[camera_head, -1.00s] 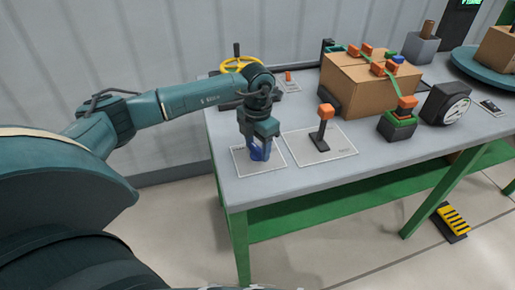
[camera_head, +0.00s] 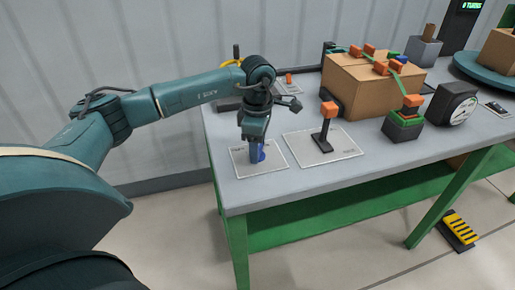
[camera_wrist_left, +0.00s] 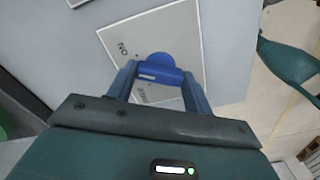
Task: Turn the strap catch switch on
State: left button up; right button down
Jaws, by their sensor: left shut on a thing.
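The strap catch switch shows as a blue knob (camera_head: 262,153) on a white plate (camera_head: 277,161) at the near left corner of the table. In the left wrist view the knob (camera_wrist_left: 158,64) has a rounded blue top and stands over the plate (camera_wrist_left: 188,32), which carries a dark "ON" mark and a second word partly hidden by the knob and fingers. My left gripper (camera_head: 255,158) points down at the plate with its fingers shut on the knob, one on each side (camera_wrist_left: 158,78). My right gripper is not in view.
An orange-topped lever (camera_head: 327,122) on another white plate stands just right of the knob. A strapped cardboard box (camera_head: 362,95), a green-and-black buckle unit (camera_head: 402,127) and a round gauge (camera_head: 454,104) are farther right.

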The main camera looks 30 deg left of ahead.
pick_arm(q)
jog(key=shift+m+b, duration=0.45)
jog(key=shift+m, duration=1.25)
jog(key=o, duration=1)
jog(key=shift+r, duration=0.1)
notch_tip(320, 180, up, 13)
